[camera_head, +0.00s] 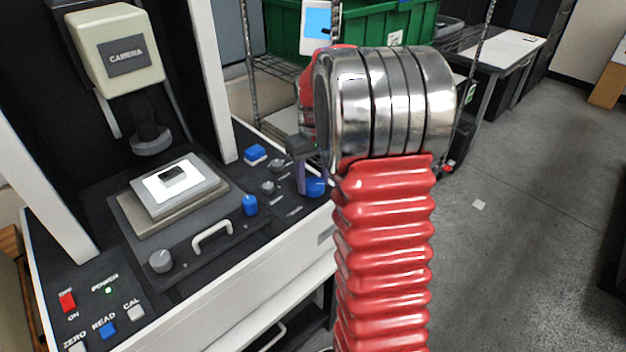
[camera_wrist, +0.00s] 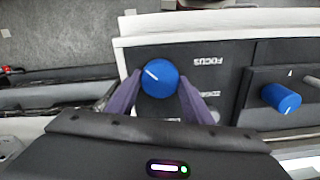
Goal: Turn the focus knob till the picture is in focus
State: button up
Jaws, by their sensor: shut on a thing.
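The focus knob (camera_wrist: 160,78) is a blue round knob with a white pointer line, beside the FOCUS label (camera_wrist: 208,61) in the wrist view. My gripper (camera_wrist: 155,85) has a purple finger on either side of the knob and is shut on it. In the head view the blue knob (camera_head: 316,187) is at the right end of the machine's panel, partly covered by my gripper (camera_head: 303,180). The pointer slants in the wrist view. A small screen (camera_head: 318,20) is partly visible at the top, blue and white; its picture cannot be judged.
The machine has a CAMERA head (camera_head: 115,50) above a stage (camera_head: 175,187) with a small dark part. Another blue knob (camera_head: 249,205), a blue button (camera_head: 255,152) and grey knobs (camera_head: 267,187) are nearby. A green bin (camera_head: 285,30) stands behind. Open floor lies right.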

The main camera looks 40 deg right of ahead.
aim_at(313, 183)
jog(key=shift+n, duration=1.1)
jog(key=o, duration=1)
jog(key=shift+o, duration=0.2)
jog(key=shift+r, duration=0.1)
notch_tip(313, 183, up, 14)
jog(key=shift+f, duration=0.2)
